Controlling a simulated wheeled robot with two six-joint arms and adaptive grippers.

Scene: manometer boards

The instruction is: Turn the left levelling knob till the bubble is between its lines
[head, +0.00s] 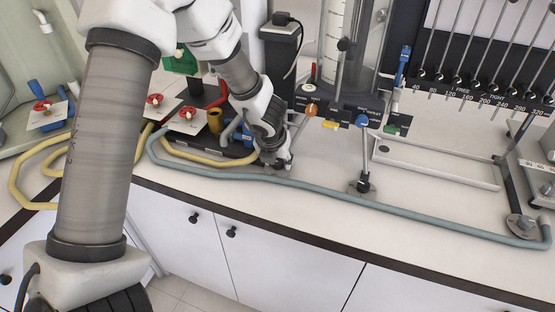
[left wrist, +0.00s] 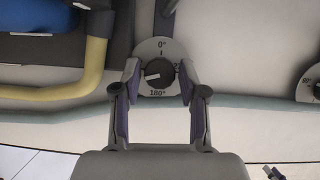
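The left levelling knob (left wrist: 160,74) is a black knob on a pale round dial (left wrist: 150,49) marked 0° at the top and 180° at the bottom in the left wrist view. Its white pointer line points left. My left gripper (left wrist: 160,82) is open, with one finger on each side of the knob; gaps show between the fingers and the knob. In the head view my left gripper (head: 273,153) is low over the bench and hides most of this knob. I cannot make out the bubble or its lines. My right gripper is not in view.
A blue-grey hose (head: 300,183) runs along the bench front, close to the gripper. A yellow hose (left wrist: 92,68) lies left of it. Another dial foot (head: 362,184) stands to the right. The manometer board (head: 480,88) stands at the back right. Red-handled valves (head: 187,114) are left.

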